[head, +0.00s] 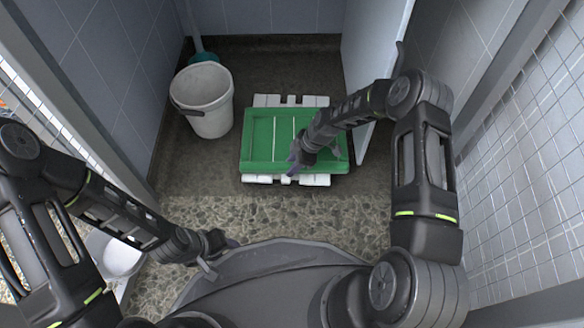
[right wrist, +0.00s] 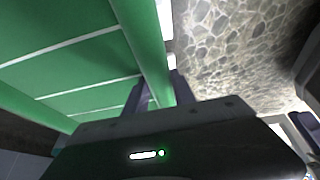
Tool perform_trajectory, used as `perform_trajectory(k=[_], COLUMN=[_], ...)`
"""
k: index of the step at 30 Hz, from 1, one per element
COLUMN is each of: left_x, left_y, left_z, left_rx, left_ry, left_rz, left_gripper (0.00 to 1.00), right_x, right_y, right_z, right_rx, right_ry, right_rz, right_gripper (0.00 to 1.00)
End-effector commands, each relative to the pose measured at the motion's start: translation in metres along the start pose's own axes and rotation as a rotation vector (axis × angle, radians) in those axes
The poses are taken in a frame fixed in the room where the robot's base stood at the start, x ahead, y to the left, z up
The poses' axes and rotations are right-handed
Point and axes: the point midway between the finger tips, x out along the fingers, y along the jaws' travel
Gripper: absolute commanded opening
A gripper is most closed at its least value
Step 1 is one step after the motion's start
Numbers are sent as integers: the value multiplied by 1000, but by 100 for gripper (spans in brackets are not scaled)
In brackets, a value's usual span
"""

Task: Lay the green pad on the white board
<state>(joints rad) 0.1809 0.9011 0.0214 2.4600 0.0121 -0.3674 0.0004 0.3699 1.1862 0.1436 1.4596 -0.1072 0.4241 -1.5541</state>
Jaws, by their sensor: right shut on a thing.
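The green pad (head: 262,140), a flat tray-like piece with a raised rim and pale lines, is above the white board. The slatted white board (head: 272,100) shows past the pad's far and near edges; its middle is hidden. I cannot tell whether the pad touches it. My right gripper (head: 298,164) is shut on the pad's near rim. In the right wrist view the green rim (right wrist: 146,50) runs down between the two fingers (right wrist: 157,93). My left gripper (head: 222,258) is empty and open, low at the left near my base, away from the pad.
A white bucket (head: 204,104) stands left of the pad, with a teal-ended pole (head: 195,30) behind it. Tiled walls enclose the stall, and a pale panel (head: 372,60) stands at the right. The pebbled floor (head: 200,210) in front of the board is clear.

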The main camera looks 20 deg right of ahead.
Motion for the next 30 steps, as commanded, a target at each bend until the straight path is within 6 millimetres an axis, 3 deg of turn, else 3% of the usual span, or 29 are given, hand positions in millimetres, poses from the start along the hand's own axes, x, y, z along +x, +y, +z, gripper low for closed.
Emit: perform_trajectory(k=[2, 22, 23, 30], left_x=[6, 5, 5, 5], left_y=[-2, -2, -2, -2], left_z=[0, -1, -1, -1], left_rx=[-1, -1, -1, -1], left_ry=[1, 1, 1, 1], left_rz=[1, 1, 1, 1], left_gripper=[42, 42, 42, 42], right_x=[11, 20, 21, 20], right_y=[1, 1, 1, 1], right_z=[5, 9, 9, 9], right_rx=[0, 0, 0, 0], right_ry=[0, 1, 0, 0], right_rz=[1, 2, 2, 1], right_gripper=[0, 0, 31, 51])
